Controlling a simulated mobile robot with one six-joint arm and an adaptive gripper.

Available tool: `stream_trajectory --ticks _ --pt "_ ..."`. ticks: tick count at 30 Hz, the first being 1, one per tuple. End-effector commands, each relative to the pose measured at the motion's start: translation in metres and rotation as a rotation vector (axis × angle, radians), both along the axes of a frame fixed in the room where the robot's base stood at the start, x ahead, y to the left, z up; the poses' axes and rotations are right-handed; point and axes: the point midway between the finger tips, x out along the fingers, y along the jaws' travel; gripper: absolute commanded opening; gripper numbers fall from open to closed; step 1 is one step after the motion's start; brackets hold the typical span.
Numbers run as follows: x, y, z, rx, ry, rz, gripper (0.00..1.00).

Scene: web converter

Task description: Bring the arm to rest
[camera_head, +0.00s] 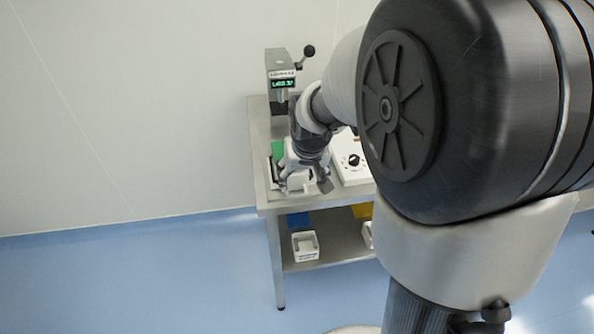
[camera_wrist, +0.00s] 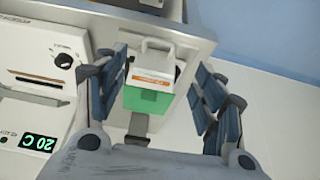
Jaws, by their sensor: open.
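My arm reaches over a steel table (camera_head: 262,195) in the head view. My gripper (camera_head: 300,182) is at its near left part, small and partly covered by my wrist. In the wrist view my gripper (camera_wrist: 162,75) is open, with one finger on each side of a green and white object with a handle (camera_wrist: 150,95). Gaps show between this object and both fingers. A green part (camera_head: 277,150) also shows beside my gripper in the head view. I cannot tell the exact height of the fingers above the table.
A device with a lever and green display (camera_head: 282,80) stands at the table's back. A white unit with a black knob (camera_head: 352,160) is right of my gripper; its knob also shows in the wrist view (camera_wrist: 63,60). White bins (camera_head: 305,246) sit on the lower shelf. Floor at left is clear.

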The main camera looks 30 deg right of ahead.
Motion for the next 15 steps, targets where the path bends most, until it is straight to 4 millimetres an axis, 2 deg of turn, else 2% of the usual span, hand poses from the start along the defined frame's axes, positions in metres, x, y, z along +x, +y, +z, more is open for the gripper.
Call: stream_trajectory --ticks 7,10,13,15 --pt "0.000 0.000 0.001 -0.001 -0.001 0.001 0.64" --pt "-0.006 0.007 0.009 -0.002 -0.004 0.012 0.64" --pt "-0.025 0.022 0.029 -0.003 -0.009 0.037 0.64" --pt "-0.047 0.037 0.046 -0.004 -0.013 0.065 0.64"
